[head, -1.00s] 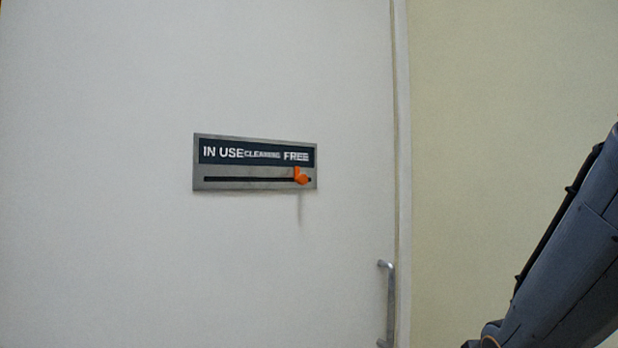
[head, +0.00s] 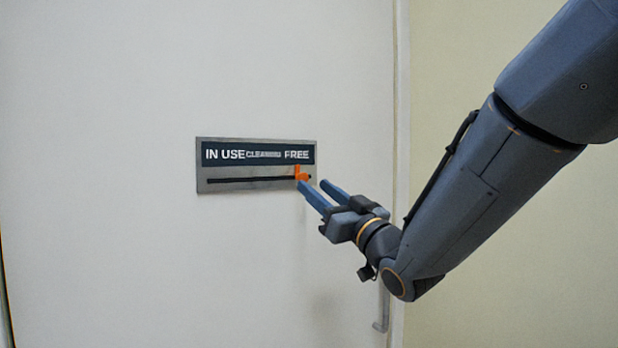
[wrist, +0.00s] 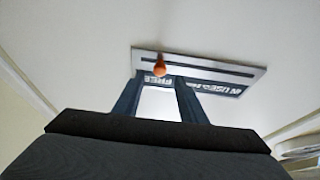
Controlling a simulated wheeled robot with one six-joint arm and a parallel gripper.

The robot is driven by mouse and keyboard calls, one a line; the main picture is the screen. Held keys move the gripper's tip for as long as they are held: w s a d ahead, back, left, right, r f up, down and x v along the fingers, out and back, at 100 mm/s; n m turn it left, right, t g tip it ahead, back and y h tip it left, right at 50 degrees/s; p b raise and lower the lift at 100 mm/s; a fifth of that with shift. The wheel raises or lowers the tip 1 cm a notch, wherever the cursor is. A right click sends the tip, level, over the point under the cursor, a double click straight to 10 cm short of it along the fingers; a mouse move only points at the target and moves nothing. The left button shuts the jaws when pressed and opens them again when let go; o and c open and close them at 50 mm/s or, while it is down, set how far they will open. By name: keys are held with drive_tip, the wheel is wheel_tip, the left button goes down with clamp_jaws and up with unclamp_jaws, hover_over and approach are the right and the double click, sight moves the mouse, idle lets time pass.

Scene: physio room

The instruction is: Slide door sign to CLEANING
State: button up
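The door sign (head: 225,187) is a grey metal plate on the white door, with a dark strip reading IN USE, CLEANING, FREE from left to right. Its orange slider knob (head: 301,174) sits at the right end of the slot, under FREE. My gripper (head: 318,184) is open and empty, its two blue fingers pointing at the sign's right end, close to the knob. In the wrist view the sign (wrist: 225,68) appears upside down, and the knob (wrist: 160,70) shows beyond and between the fingertips. I cannot tell whether a finger touches it.
The white door (head: 100,260) fills the left and middle. A metal door handle (head: 382,308) is below my gripper, partly hidden by my arm. A pale yellow wall (head: 450,50) lies to the right. The door face around the sign is clear.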

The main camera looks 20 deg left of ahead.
sight(305, 178)
drive_tip(key=shift+p+x, duration=0.6)
drive_tip(key=shift+x, duration=1.4)
clamp_jaws()
